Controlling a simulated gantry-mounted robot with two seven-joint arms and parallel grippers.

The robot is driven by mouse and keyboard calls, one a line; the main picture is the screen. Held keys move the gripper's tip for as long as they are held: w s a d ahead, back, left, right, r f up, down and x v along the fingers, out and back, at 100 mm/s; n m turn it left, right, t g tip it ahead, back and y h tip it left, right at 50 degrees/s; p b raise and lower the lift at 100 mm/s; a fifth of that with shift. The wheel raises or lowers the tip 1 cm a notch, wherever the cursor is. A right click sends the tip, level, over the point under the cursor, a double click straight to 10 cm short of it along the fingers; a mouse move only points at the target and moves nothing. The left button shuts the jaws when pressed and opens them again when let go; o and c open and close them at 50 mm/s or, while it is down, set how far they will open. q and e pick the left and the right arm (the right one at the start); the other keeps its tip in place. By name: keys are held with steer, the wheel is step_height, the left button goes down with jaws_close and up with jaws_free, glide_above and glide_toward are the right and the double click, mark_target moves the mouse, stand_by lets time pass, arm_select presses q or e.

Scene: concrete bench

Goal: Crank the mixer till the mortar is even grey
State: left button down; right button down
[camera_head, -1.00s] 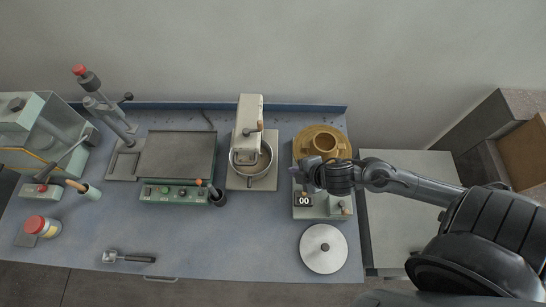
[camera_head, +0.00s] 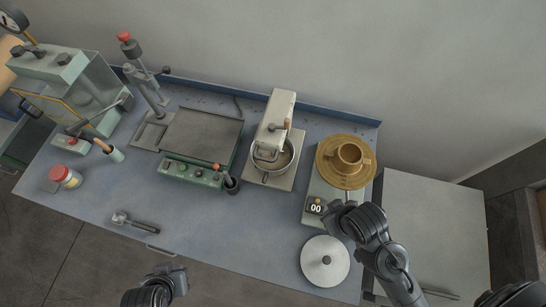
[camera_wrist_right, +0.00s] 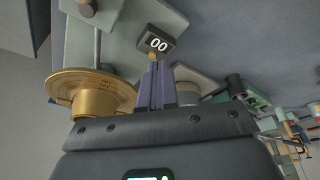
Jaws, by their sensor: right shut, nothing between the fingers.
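The mixer (camera_head: 274,118) stands at the back middle of the bench, a cream upright body with a wooden-handled crank (camera_head: 287,126) on its side. Its metal bowl (camera_head: 285,161) sits below the head; the mortar's colour inside is too small to tell. My right gripper (camera_head: 329,208) is to the right of and in front of the mixer, beside the counter reading 00 (camera_head: 316,208). In the right wrist view its fingers (camera_wrist_right: 157,68) are shut and empty, pointing towards the counter (camera_wrist_right: 158,43). My left gripper (camera_head: 176,276) is at the front edge, its fingers unclear.
A brass flow table with a ring mould (camera_head: 347,172) stands right of the mixer. A round pale disc (camera_head: 325,261) lies in front. The front middle of the bench is clear.

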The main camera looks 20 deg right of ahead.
steer(key=s+a, duration=0.2)
steer(key=a, duration=0.3)
steer(key=w+a, duration=0.2)
steer(key=w, duration=0.3)
steer(key=shift+w+a, duration=0.25)
steer(key=shift+w, duration=0.1)
steer(key=c, duration=1.8)
jaws_free()
steer(key=o, duration=0.5)
